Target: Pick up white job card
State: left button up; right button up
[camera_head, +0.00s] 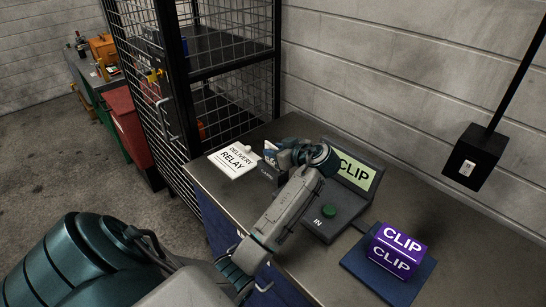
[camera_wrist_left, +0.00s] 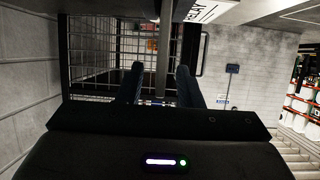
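The white job card (camera_head: 234,160), printed "DELIVERY RELAY", lies near the left end of the grey worktop, with a small pale knob at its upper edge. Part of it also shows at the top of the left wrist view (camera_wrist_left: 212,11). My left gripper (camera_head: 272,153) is just right of the card in the head view, pointing towards it. My right gripper is not in view.
A dark console with a green button (camera_head: 329,209) and a lit "CLIP" screen (camera_head: 355,170) stands behind my left forearm. A purple "CLIP" box (camera_head: 396,250) sits on a blue mat (camera_head: 360,262). A black mesh cage (camera_head: 232,100) rises beyond the worktop's left end.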

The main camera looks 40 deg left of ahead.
pick_arm(q)
jog(key=shift+x, duration=0.95)
jog(key=shift+d, duration=0.1)
jog(key=shift+c, duration=0.6)
grip_shut()
